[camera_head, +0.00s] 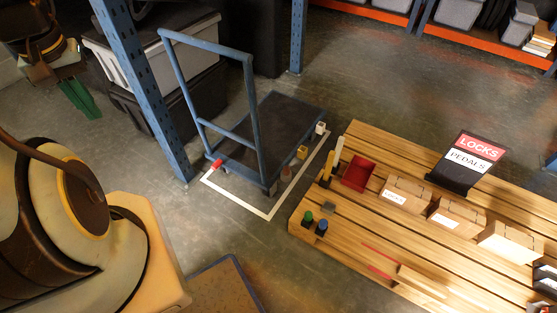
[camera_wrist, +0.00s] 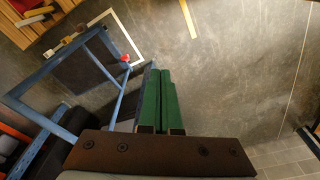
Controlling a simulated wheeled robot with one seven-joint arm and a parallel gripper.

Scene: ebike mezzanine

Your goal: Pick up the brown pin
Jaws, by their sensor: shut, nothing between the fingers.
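A small reddish-brown piece (camera_head: 286,172), likely the brown pin, is at the near right edge of the blue trolley (camera_head: 290,112) in the head view. It is dark and small, so its shape is hard to tell. A yellow piece (camera_head: 302,152) and a white piece (camera_head: 320,128) line up behind it along the same edge. A red piece (camera_head: 217,164) is at the trolley's left corner. My gripper (camera_head: 78,98), with green fingers, is at the upper left, well apart from the trolley pieces.
A slatted wooden pallet (camera_head: 345,215) at right holds a red bin (camera_head: 359,174), cardboard boxes (camera_head: 404,194) and small coloured pieces. A blue rack post (camera_head: 150,90) and the trolley's upright handle (camera_head: 252,110) stand between my gripper and the trolley deck. Open floor lies behind the pallet.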

